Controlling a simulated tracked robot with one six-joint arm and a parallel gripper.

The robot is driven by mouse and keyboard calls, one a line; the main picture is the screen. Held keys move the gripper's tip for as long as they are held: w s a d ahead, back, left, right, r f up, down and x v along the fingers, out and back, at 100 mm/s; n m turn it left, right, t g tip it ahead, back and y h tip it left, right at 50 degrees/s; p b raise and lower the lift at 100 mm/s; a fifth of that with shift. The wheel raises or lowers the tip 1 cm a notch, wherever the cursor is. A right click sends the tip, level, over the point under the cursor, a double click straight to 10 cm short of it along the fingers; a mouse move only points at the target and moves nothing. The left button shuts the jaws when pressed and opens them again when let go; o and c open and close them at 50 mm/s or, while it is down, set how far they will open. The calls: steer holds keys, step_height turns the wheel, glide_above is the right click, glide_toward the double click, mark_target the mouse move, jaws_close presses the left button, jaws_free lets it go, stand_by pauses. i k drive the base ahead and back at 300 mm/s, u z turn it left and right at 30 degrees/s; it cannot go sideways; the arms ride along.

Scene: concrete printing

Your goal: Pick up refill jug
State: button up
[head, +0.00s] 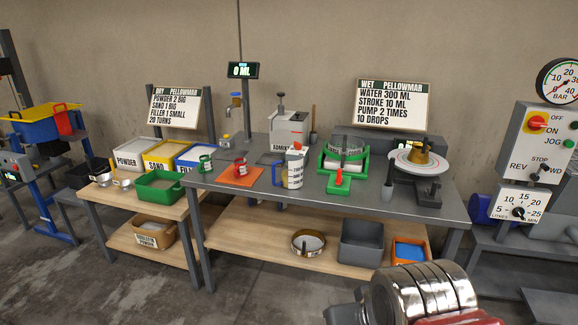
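A white jug with dark markings and a blue handle on its left (295,171) stands upright on the dark grey bench top (330,198), near the middle of the view. It looks like the refill jug, but I cannot read its marking clearly. Nothing is touching it that I can make out. My gripper's fingers are not in view; only silver and red parts, seemingly of my arm, show at the bottom right, well in front of the bench.
A grey and white machine (289,130) stands behind. A turntable (420,160) is further right. Bins and a green tray (160,187) fill the left table.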

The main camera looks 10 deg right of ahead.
mark_target(291, 163)
steer(key=i, duration=1.35)
steer(key=u, duration=1.25)
steer(key=i, duration=1.85)
